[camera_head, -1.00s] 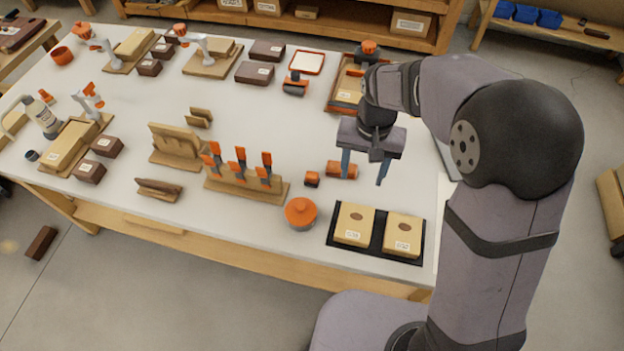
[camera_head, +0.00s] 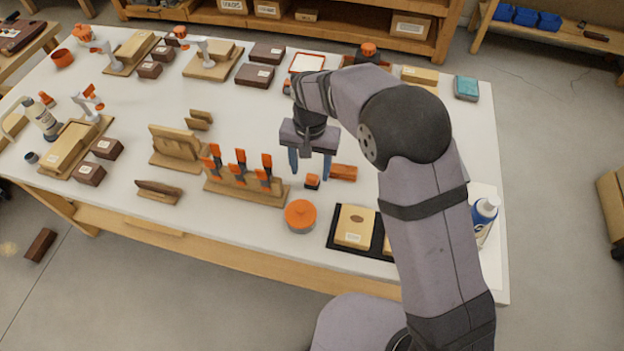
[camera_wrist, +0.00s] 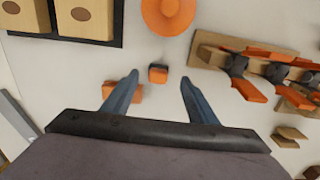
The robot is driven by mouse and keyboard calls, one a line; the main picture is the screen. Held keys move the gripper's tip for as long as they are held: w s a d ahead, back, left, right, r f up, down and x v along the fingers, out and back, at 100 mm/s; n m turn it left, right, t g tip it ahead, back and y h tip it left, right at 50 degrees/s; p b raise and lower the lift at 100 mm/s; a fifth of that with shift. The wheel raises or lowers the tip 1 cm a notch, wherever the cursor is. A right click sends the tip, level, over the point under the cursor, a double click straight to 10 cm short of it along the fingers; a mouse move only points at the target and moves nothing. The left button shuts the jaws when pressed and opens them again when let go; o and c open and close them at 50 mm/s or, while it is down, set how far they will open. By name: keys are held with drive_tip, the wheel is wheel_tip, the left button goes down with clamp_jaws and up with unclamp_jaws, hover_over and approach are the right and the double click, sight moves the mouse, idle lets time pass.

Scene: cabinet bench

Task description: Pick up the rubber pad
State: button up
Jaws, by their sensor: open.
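A small orange block with a dark face (camera_head: 312,181), which looks like the rubber pad, lies on the white bench top. It also shows in the wrist view (camera_wrist: 158,73), between the fingertips as seen from above. My gripper (camera_head: 310,172) is open and empty, pointing down over the bench near this block. In the wrist view, both blue-grey fingers of my gripper (camera_wrist: 159,77) are spread, with the block apart from them. I cannot tell its exact height above the block.
An orange brick (camera_head: 343,172) lies close to the block, partly behind a finger in the wrist view. A wooden rack with orange-handled clamps (camera_head: 245,187) stands left. A round orange-lidded pot (camera_head: 300,215) and a black tray (camera_head: 333,241) with tan boxes are nearer the front edge.

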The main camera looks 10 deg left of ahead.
sight(312, 176)
drive_tip(key=shift+w+d+f+p, duration=0.15)
drive_tip(key=shift+f+p, duration=0.35)
drive_tip(key=shift+f, duration=0.8)
drive_tip(key=shift+w+f+p, duration=0.2)
drive_tip(key=shift+f+p, duration=0.25)
drive_tip(key=shift+f, duration=0.85)
drive_tip(key=c, duration=1.1)
